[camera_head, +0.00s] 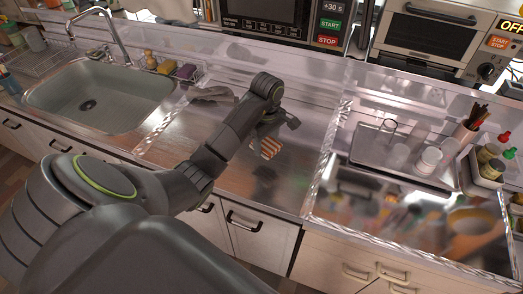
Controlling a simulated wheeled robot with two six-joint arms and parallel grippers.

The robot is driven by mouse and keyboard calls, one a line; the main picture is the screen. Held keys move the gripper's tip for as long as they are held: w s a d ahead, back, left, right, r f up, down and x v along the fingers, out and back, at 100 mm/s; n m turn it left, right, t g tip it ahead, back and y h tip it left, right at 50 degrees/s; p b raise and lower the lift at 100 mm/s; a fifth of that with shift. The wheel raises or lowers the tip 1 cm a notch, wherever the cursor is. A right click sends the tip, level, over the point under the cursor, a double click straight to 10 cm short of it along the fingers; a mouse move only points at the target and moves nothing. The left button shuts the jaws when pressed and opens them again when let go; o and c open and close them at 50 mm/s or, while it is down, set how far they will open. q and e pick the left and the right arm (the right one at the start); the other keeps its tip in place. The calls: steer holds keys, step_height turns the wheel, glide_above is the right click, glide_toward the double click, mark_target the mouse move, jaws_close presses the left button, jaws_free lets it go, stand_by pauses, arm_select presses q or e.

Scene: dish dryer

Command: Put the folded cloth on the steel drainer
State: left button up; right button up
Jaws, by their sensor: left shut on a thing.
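My left gripper (272,136) hangs over the middle of the steel counter, its arm reaching in from the lower left. It is shut on a small orange-brown and cream striped folded cloth (269,149). The cloth shows just below the fingers; its upper part is hidden by the gripper. Whether it touches the counter I cannot tell. A steel wire rack (42,62), which looks like the drainer, stands at the far left beyond the sink. My right gripper is not in view.
A sink (100,90) with a tall tap lies left. A grey crumpled item (210,93) lies behind my arm. A caddy (172,72) holds sponges. At right, a tray (388,153) holds glasses and cups beside bottles. The counter (300,165) between is clear.

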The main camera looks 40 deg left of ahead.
mark_target(265, 162)
arm_select(q)
step_height(265, 162, down, 2)
steer(key=shift+b, duration=0.45)
step_height(265, 162, down, 4)
steer(key=shift+f+p, duration=0.15)
steer(key=shift+p, duration=0.25)
steer(key=shift+a+f, duration=0.1)
steer(key=shift+f, duration=0.1)
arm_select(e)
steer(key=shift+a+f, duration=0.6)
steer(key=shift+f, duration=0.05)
arm_select(q)
steer(key=shift+f, duration=0.1)
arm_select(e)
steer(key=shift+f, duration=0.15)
arm_select(q)
steer(key=shift+f+b, duration=0.1)
steer(key=shift+b, duration=0.2)
steer(key=o, duration=1)
steer(key=shift+c, duration=0.2)
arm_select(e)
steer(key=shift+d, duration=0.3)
arm_select(q)
steer(key=shift+r, duration=0.2)
